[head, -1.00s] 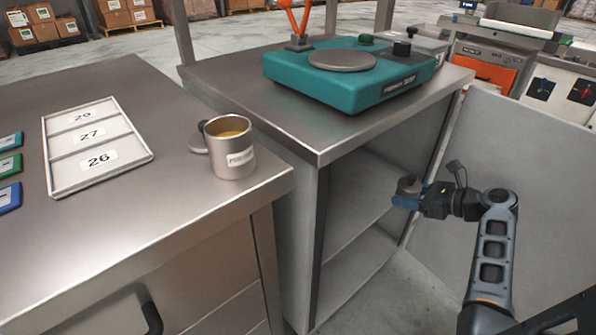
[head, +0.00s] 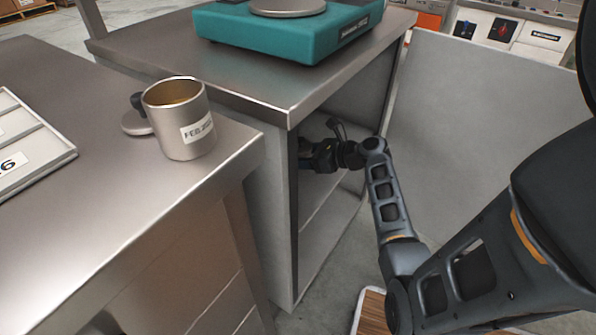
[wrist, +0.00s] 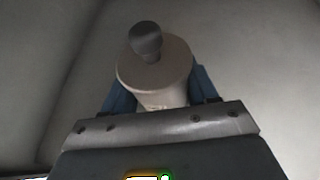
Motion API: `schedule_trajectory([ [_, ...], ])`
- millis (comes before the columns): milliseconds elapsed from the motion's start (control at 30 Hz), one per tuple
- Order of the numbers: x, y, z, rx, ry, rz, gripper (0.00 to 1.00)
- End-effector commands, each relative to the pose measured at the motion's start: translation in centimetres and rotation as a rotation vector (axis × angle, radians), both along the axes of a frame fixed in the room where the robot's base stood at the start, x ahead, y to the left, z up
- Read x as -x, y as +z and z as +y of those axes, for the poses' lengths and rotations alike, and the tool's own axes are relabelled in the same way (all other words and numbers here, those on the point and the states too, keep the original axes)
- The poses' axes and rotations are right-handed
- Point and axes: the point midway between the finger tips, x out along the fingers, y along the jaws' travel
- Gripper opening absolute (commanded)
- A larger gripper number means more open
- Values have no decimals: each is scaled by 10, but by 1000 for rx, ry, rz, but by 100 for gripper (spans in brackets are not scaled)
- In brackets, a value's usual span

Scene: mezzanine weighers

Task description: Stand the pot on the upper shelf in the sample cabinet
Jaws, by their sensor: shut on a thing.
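The pot (wrist: 172,80) is a pale metal cylinder with a flat lid and a dark round knob. In the wrist view it sits between the blue fingers of my gripper (wrist: 158,95), which is shut on it. In the head view my gripper (head: 308,160) reaches through the open front of the sample cabinet (head: 268,190), above the upper shelf (head: 322,207). The cabinet's left front post and side hide the fingertips and the pot there. Whether the pot touches the shelf cannot be told.
The open cabinet door (head: 480,110) stands right of my arm. A teal scale (head: 285,35) sits on the cabinet top. An open labelled pot (head: 185,135), its lid (head: 136,124) beside it, and a numbered tray (head: 50,155) are on the left counter (head: 110,210).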

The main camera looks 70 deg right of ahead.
Motion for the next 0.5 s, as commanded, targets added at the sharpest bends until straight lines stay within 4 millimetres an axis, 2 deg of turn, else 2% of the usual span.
schedule_trajectory([
  [100, -9, -5, 2, 0, -1, -1, 13],
  [233, -11, -11, 3, 0, -1, -1, 13],
  [500, -10, -46, 2, 1, -2, 0, 13],
])
